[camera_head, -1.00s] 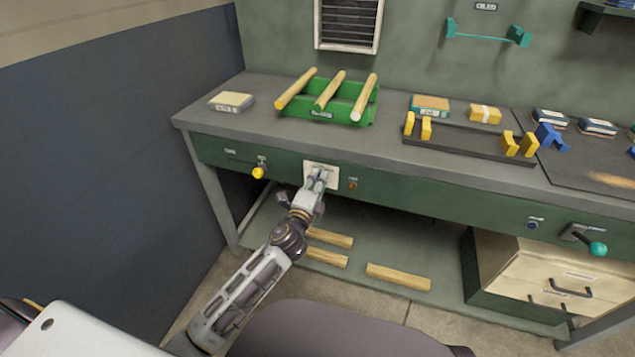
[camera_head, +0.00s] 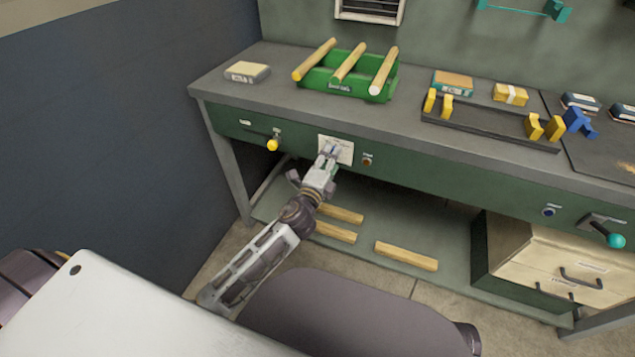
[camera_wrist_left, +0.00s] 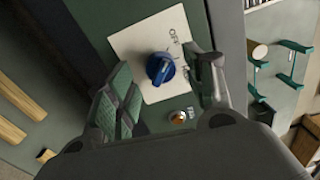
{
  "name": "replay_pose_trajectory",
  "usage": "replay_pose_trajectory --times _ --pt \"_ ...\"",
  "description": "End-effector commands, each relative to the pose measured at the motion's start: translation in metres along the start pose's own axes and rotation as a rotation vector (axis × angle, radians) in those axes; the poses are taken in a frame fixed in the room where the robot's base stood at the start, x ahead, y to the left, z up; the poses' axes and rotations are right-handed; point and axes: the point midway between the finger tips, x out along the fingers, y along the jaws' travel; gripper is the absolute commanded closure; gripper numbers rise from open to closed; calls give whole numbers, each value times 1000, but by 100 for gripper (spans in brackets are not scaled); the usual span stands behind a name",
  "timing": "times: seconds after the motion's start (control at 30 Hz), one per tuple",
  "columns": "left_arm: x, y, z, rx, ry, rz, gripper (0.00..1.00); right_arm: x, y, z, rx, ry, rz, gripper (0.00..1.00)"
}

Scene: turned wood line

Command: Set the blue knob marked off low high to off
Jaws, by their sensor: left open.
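The blue knob (camera_wrist_left: 160,68) sits on a white plate (camera_wrist_left: 140,42) with dark lettering in the left wrist view. A pale line shows on the knob, but I cannot tell which mark it points to. The plate (camera_head: 345,143) also shows on the green bench front in the head view, where my gripper hides most of the knob. My left gripper (camera_head: 329,153) is open in front of the plate. In the left wrist view its fingers (camera_wrist_left: 162,92) are apart, with the knob beyond and between them; no contact is visible. My right gripper is out of view.
An amber button (camera_wrist_left: 178,117) is close to the plate, near a fingertip. A yellow-tipped lever (camera_head: 272,144) is left of the plate. A dark blue button (camera_head: 548,212) and a teal-ended lever (camera_head: 615,240) are far right. Wooden bars (camera_head: 406,256) lie on the low shelf.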

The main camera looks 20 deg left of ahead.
Motion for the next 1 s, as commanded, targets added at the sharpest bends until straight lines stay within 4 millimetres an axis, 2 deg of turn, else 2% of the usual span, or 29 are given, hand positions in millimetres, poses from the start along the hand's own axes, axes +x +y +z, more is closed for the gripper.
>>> replay_pose_trajectory --times 1.0 --pt "-81 1 0 -1 0 2 47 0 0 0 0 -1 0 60"
